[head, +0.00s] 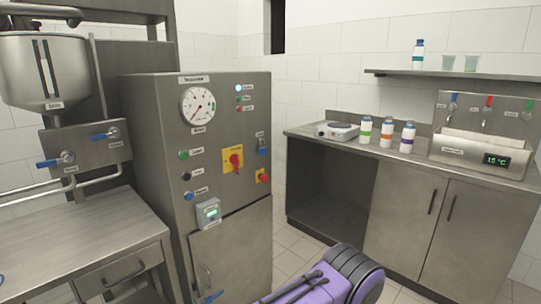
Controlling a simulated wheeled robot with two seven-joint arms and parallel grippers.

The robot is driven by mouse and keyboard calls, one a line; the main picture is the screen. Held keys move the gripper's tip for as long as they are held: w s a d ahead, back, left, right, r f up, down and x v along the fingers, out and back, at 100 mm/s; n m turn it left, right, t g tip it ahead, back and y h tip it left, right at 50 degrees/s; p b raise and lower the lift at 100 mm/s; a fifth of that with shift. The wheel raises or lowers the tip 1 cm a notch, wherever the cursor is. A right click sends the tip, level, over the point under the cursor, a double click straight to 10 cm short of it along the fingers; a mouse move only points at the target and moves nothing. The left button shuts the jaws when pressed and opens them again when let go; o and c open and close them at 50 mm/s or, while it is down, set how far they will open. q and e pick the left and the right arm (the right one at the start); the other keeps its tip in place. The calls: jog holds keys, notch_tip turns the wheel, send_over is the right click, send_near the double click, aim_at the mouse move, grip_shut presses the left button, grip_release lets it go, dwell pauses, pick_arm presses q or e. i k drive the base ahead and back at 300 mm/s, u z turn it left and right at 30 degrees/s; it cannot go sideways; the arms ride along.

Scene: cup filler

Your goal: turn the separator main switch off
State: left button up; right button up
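The separator cabinet (140,150) is a tall grey metal box left of centre. On its front is a yellow plate with a red rotary switch (236,159), which looks like the main switch. The switch's set position and its small labels are too small to read. Neither of my grippers is in view, so nothing shows at the switch.
A round gauge (198,106), indicator lamps (239,99), coloured buttons (184,155) and a green display box (208,213) are on the cabinet. A steel table (75,235) and hopper (45,75) stand left. A counter (350,140) with bottles stands right. Floor shows between.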

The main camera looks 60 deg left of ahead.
aim_at(234, 159)
jog(key=u, duration=0.2)
jog(key=i, duration=0.85)
jog(key=u, duration=1.35)
jog(key=i, duration=0.75)
jog(key=u, duration=0.75)
